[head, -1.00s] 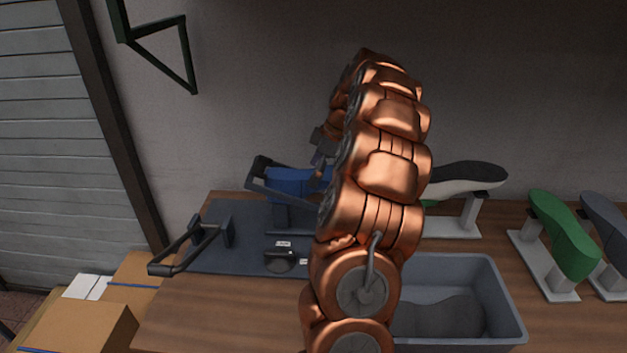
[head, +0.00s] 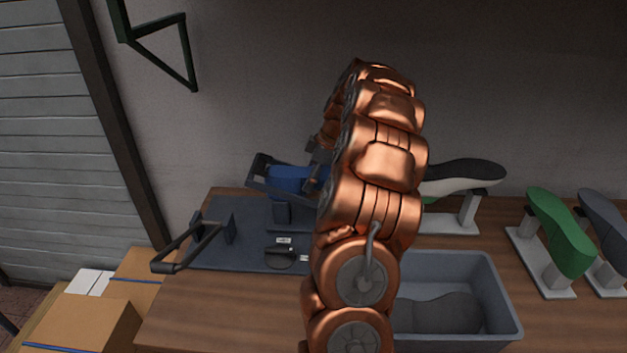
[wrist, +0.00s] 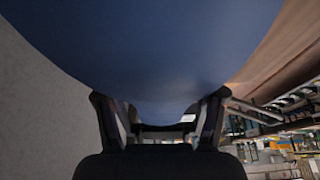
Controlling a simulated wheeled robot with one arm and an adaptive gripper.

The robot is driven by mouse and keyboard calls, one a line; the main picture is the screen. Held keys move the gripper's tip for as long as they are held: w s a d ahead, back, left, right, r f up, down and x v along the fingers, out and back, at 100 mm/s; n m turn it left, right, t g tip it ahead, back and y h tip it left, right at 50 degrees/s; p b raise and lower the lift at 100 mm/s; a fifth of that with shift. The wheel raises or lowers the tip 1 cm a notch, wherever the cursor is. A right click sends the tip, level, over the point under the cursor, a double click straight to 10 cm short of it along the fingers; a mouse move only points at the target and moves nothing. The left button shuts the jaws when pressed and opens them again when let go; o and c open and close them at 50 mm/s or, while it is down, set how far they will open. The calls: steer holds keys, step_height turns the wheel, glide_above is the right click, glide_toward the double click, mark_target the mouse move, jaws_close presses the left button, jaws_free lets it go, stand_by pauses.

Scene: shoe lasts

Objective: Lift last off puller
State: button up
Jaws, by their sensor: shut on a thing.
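The blue last (head: 288,180) is at the puller, in the upper middle of the head view, with its right part hidden behind my copper arm. The puller has a dark base plate (head: 222,254), a post under the last, a dark frame around the last's left end and a lever handle at the left. My gripper (head: 318,157) is at the last's right part, mostly hidden by my arm. In the wrist view, the blue last (wrist: 150,55) fills the top, and my gripper (wrist: 158,116) is shut on it, one finger on each side. Whether the last still touches the post is unclear.
A grey bin (head: 505,300) with a dark grey last inside stands right of my arm. A black-and-white last (head: 465,178), a green last (head: 562,232) and a grey last (head: 605,225) sit on stands at the right. Cardboard boxes (head: 85,322) are at the lower left.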

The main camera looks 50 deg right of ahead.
jaws_close()
steer(key=shift+r, duration=0.1)
